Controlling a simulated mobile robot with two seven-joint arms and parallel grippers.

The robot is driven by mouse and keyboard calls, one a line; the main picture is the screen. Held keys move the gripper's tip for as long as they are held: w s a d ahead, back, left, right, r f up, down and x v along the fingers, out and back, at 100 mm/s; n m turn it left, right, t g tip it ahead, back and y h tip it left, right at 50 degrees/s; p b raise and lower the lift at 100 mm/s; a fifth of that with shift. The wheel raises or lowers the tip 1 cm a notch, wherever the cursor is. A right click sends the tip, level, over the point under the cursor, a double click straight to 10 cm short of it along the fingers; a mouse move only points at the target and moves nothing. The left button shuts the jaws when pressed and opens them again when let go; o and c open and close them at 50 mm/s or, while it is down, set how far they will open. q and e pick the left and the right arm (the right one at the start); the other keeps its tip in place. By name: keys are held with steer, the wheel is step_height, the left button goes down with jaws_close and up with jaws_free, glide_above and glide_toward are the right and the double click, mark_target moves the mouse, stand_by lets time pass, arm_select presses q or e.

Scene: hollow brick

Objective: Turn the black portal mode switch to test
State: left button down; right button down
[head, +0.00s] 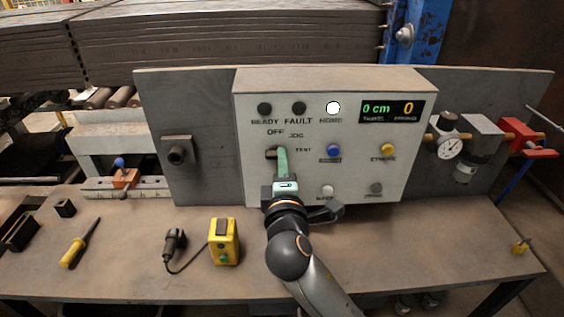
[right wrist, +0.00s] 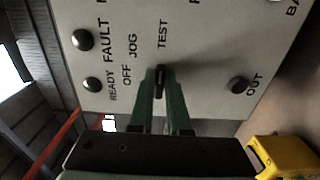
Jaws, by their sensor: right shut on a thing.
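The black portal mode switch (head: 270,153) is on the left part of the grey control panel, below the labels OFF and JOG and left of TEST. My right gripper (head: 279,154) reaches up to it from below, partly covering it in the head view. In the right wrist view the green fingers of the gripper (right wrist: 160,82) are shut on the black switch knob (right wrist: 160,76), one on each side. The knob's long axis lines up with the TEST label there. Its pointer mark is too small to tell. My left gripper is not in view.
The control panel (head: 245,180) also has a blue button (head: 334,151), a yellow button (head: 388,150) and a lit white lamp (head: 333,108). The bench's right part is mostly clear.

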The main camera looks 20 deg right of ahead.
stand_by(0.3)
steer(key=c, duration=0.9)
jaws_free()
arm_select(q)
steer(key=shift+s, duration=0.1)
